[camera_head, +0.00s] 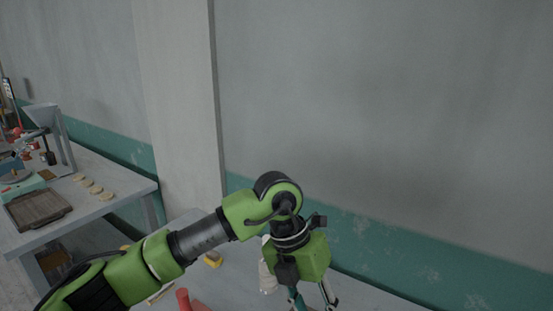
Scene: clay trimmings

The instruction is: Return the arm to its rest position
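My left arm is green and black and reaches in from the lower left over a grey table (225,285). Its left gripper (312,297) points down near the bottom edge. Its two finger parts stand apart, but their tips are cut off by the frame, so I cannot see whether something is between them. A pale object (267,268) shows just left of the gripper, partly hidden by it. My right gripper is not in view.
A second table (130,181) at the left holds a brown tray (38,209) and several pale pieces (94,188). A grey and green wall (380,120) closes off the back.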

